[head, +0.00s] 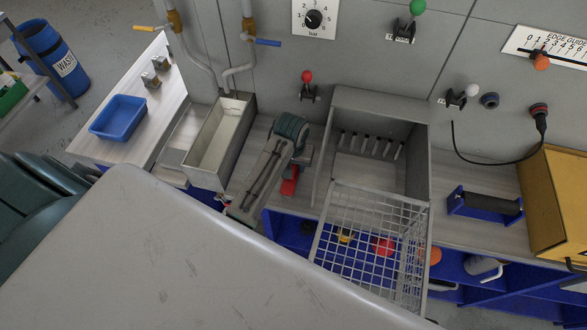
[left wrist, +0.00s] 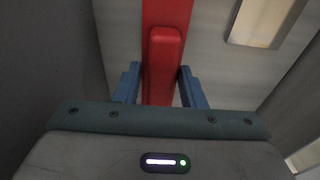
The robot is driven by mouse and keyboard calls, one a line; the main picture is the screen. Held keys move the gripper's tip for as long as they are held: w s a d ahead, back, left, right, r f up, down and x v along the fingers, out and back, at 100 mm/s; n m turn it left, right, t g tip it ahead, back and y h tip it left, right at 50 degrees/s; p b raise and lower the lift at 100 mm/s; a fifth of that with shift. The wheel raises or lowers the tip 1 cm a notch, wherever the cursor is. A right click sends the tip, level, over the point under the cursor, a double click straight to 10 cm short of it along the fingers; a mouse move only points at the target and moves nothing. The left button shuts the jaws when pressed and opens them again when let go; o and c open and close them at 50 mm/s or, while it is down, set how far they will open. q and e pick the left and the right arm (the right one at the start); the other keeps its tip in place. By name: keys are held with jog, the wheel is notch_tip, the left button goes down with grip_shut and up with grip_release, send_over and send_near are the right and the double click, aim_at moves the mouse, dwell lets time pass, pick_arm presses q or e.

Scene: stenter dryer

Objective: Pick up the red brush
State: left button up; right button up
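The red brush (head: 289,187) shows in the head view as a small red piece on the grey worktop, partly covered by my left arm. In the left wrist view the red brush (left wrist: 164,62) is a long red body with a raised red part pointing toward my palm. My left gripper (head: 298,158) is over the brush. In the left wrist view its two blue fingers (left wrist: 160,84) stand on either side of the raised part, with a small gap at the left; contact at the right is unclear. My right gripper is not in view.
A metal trough (head: 219,143) stands left of my left gripper. An open grey box (head: 384,104) with a wire basket lid (head: 369,243) stands to the right. A red-knobbed lever (head: 307,78) sticks out behind. A blue tray (head: 118,117) lies further left.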

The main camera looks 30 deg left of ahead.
pick_arm(q)
jog(key=c, duration=0.5)
jog(key=shift+o, duration=0.2)
